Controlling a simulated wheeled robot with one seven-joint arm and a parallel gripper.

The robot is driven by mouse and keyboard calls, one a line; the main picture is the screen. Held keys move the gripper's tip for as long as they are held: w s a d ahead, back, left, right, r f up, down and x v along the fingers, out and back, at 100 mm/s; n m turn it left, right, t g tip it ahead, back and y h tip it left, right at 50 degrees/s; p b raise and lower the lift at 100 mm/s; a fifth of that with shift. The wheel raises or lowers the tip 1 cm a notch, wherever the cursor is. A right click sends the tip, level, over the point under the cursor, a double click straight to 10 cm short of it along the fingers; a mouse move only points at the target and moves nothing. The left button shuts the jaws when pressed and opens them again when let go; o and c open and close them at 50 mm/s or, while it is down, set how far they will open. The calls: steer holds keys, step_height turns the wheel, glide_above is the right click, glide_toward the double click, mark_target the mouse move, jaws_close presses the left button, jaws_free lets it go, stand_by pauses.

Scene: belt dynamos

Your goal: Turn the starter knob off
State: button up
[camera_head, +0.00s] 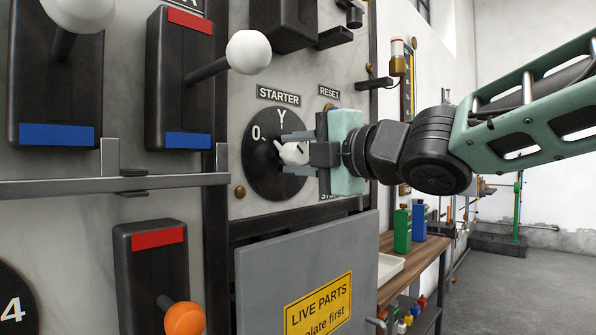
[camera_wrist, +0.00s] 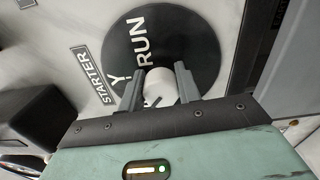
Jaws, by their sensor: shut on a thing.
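The starter knob (camera_head: 293,154) is a small white knob on a round black dial (camera_head: 262,178) under a "STARTER" label. In the head view the dial shows "0" at its left and "Y" at its top. My gripper (camera_head: 288,155) reaches in from the right, with one finger above the knob and one below, shut on it. In the wrist view the white knob (camera_wrist: 158,86) sits between the two grey fingers, and "Y" and "RUN" show on the dial (camera_wrist: 195,50). A dark line marks the knob, but I cannot tell which position it points to.
Levers with a white ball (camera_head: 248,52) and an orange ball (camera_head: 185,318) stand out from the panel at left. A grey rail (camera_head: 60,187) crosses there. Below the dial is a grey cover (camera_head: 262,280) with a yellow sign. A wooden bench (camera_head: 415,258) stands behind, right.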

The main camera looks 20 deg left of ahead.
steer(key=shift+n+b, duration=0.6)
steer(key=shift+n, duration=0.4)
steer(key=o, duration=1)
steer(key=shift+c, duration=0.2)
steer(key=v, duration=1.7)
steer(key=shift+d, duration=0.2)
